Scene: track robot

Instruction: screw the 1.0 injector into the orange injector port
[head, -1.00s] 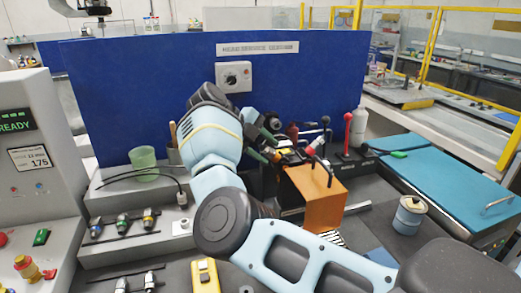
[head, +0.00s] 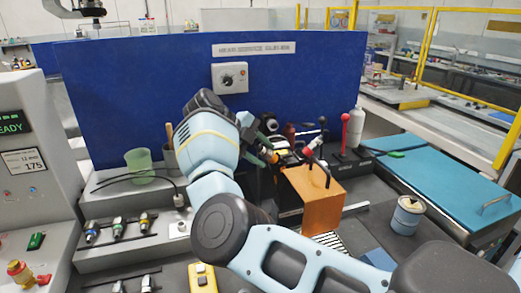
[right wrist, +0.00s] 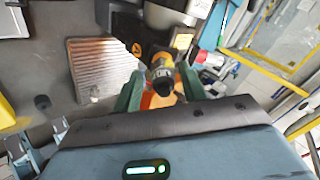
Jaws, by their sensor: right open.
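My right gripper (head: 266,154) reaches over the bench behind the orange-brown block. In the right wrist view, its two green fingers (right wrist: 160,88) are open. They stand either side of a black-topped injector (right wrist: 162,77), with orange surface around and below it. This orange part (right wrist: 158,99) may be the injector port; I cannot tell how deep the injector sits or whether the fingers touch it. Its size mark is not readable. In the head view, an orange-yellow part (head: 268,156) shows by the fingertips. My left gripper is not in view.
Several injectors (head: 118,228) lie on the grey stepped rack at left. The orange-brown block (head: 323,205), a red-knobbed lever (head: 345,127) and a red-tipped part (head: 310,150) stand close to the right. A blue panel (head: 130,100) rises behind. A metal can (head: 407,217) stands at right.

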